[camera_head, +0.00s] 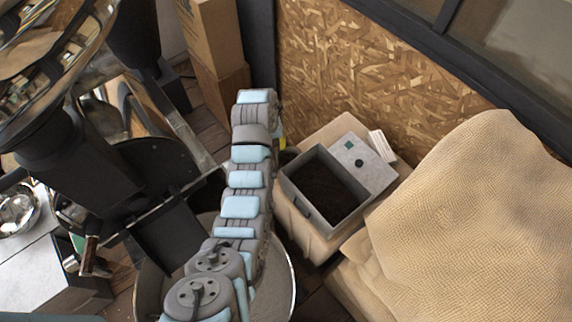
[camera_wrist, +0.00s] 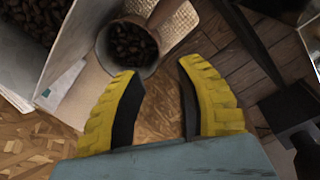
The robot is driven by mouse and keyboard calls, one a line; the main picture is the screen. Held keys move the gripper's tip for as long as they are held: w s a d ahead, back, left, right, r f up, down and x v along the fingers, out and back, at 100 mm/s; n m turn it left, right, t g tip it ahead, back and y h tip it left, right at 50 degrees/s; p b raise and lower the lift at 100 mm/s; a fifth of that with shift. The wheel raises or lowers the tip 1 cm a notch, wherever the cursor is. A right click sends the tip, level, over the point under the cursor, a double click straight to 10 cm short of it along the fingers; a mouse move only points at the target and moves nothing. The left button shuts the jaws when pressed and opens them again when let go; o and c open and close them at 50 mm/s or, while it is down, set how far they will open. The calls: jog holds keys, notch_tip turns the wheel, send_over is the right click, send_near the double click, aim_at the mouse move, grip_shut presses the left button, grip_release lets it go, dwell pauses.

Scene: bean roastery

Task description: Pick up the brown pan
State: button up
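A round brown pan (camera_wrist: 108,62) holding dark beans shows at the top middle of the wrist view. A brown part like a handle (camera_wrist: 165,12) reaches from it toward the top edge. My gripper (camera_wrist: 157,70) is open and empty, its two yellow fingers apart, with the pan just beyond and left of the fingertips. I cannot tell how far above the pan the fingers are. In the head view my arm mostly hides the pan, and only a small bit of a yellow finger (camera_head: 282,142) shows beside the arm.
A grey bin (camera_head: 296,184) of dark beans stands right of my arm on a tan sack-like stand, beside a grey slab (camera_head: 368,170). A large burlap sack (camera_head: 480,210) lies at right. The dark roaster (camera_head: 60,150) stands at left. A chipboard wall (camera_head: 350,60) closes the back.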

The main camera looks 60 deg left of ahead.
jog(key=p, duration=0.1)
send_over(278, 160)
jog(key=s, duration=0.1)
jog(key=shift+s+f, duration=0.1)
jog(key=shift+f, duration=2.1)
jog(key=shift+d+f, duration=0.1)
jog(key=shift+w+d+f+p, duration=0.15)
jog(key=shift+f+p, duration=0.25)
jog(key=shift+f, duration=0.3)
jog(key=shift+w+d+f+p, duration=0.15)
jog(key=shift+f+p, duration=0.2)
jog(key=shift+f, duration=0.35)
jog(key=shift+w+a+f, duration=0.1)
jog(key=shift+a+f, duration=0.05)
jog(key=shift+f, duration=0.95)
grip_shut()
